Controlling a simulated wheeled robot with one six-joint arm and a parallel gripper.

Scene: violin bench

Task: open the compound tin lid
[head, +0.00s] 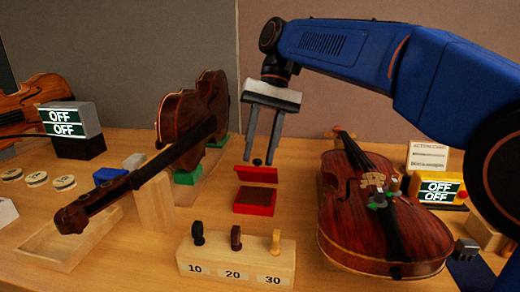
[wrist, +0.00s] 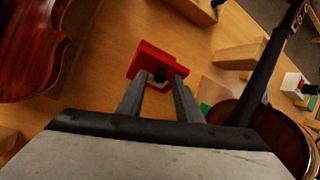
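The compound tin (head: 254,210) is a small red box on the bench, with its dark brown inside showing from the front. Its red lid (head: 257,174) is tilted up at the back of the tin, and a small black knob (head: 257,162) shows at its top edge. My gripper (head: 258,162) is pointed down at the lid, with its two fingers apart on either side of the knob. In the wrist view the knob (wrist: 160,76) sits between the fingertips (wrist: 158,78), with gaps visible beside it. The red lid also shows there (wrist: 152,56).
A wooden block with several pegs (head: 236,258) stands in front of the tin. A violin (head: 385,225) lies to the right, and another instrument (head: 190,115) leans on the left. Display boxes reading OFF (head: 70,122) stand at both sides.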

